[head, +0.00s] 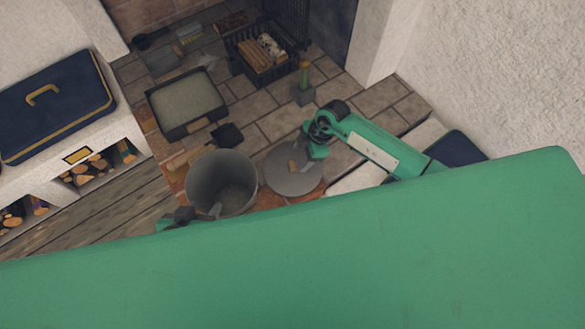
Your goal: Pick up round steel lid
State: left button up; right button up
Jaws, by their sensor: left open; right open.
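The round steel lid (285,181) is a flat grey disc with a small wooden handle. It lies on the floor just right of the grey metal bucket (208,172). My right gripper (304,158) is open, above the lid's upper right part and close to the handle. It hides some of the lid's edge, and I cannot tell whether it touches. My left gripper (203,213) is open at the bucket's near side, partly hidden by my green body. It appears to hold nothing.
A tray of grey ash (188,127), a dark shovel (228,135) and a black basket of logs (235,69) lie beyond. Log cubbies with a blue cushion (55,106) line the left; a white wall (500,75) bounds the right.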

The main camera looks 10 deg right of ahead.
aim_at(293, 164)
jog(key=shift+a+b+x, duration=0.2)
jog(key=shift+b+x, duration=0.65)
jog(key=shift+x, duration=1.5)
pick_arm(q)
jog(key=d+t, duration=0.1)
jog(key=w+d+t+h, duration=0.1)
jog(key=d, duration=0.1)
jog(key=shift+w+d+r+h, duration=0.1)
jog(key=shift+d+h, duration=0.1)
jog(key=shift+h, duration=0.1)
pick_arm(e)
jog(key=shift+a+f, duration=0.15)
jog(key=shift+f, duration=0.05)
jog(key=c, duration=1.1)
